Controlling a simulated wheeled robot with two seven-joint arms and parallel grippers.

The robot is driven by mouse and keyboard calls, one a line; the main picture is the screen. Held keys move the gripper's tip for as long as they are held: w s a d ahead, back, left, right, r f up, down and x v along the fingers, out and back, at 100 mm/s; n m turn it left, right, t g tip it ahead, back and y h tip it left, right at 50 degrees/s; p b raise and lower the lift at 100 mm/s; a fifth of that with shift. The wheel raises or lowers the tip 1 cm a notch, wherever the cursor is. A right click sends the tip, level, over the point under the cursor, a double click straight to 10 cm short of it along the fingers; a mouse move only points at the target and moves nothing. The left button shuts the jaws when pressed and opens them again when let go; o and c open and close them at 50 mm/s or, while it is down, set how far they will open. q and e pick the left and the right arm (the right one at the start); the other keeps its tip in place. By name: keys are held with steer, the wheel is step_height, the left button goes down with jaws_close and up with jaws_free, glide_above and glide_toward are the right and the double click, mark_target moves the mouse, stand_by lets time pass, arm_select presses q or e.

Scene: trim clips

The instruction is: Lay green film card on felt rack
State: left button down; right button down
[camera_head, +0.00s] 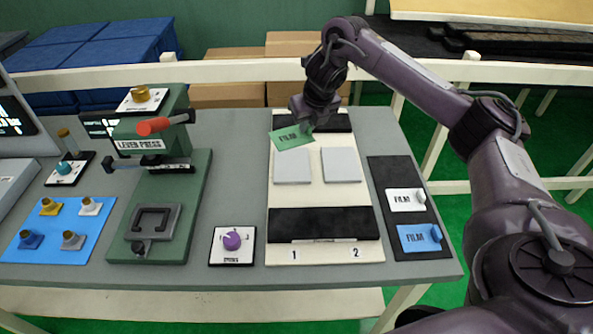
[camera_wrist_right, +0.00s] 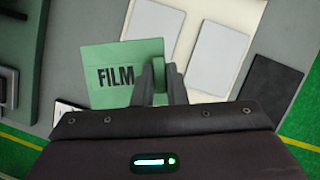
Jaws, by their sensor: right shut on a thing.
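The green film card (camera_head: 290,139) is at the far left of a cream board with two pale grey plates. My right gripper (camera_head: 308,127) is shut on its right side. In the right wrist view the gripper (camera_wrist_right: 160,78) pinches a small green tab at the edge of the card (camera_wrist_right: 105,55). The card looks tilted in the head view; I cannot tell whether it touches the board. A dark mat (camera_head: 390,168), which looks like the felt rack, lies at the right. It carries a white film card (camera_head: 400,200) and a blue one (camera_head: 413,239). My left gripper is not in view.
The cream board (camera_head: 260,257) has black strips at both ends and labels 1 and 2. The green lever press (camera_head: 160,220) stands left, near a purple knob (camera_head: 232,240) and a blue mat (camera_head: 25,250) with several clips. The dark mat's far part is bare.

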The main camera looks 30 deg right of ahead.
steer(key=b, duration=0.4)
glide_above(304, 171)
steer(key=s, duration=0.2)
steer(key=f, duration=0.9)
steer(key=shift+w+a+f, duration=0.15)
steer(key=shift+w+f, duration=0.05)
steer(key=shift+f, duration=2.7)
steer(key=shift+f, duration=0.2)
steer(key=c, duration=1.5)
jaws_free()
steer(key=shift+o, duration=0.2)
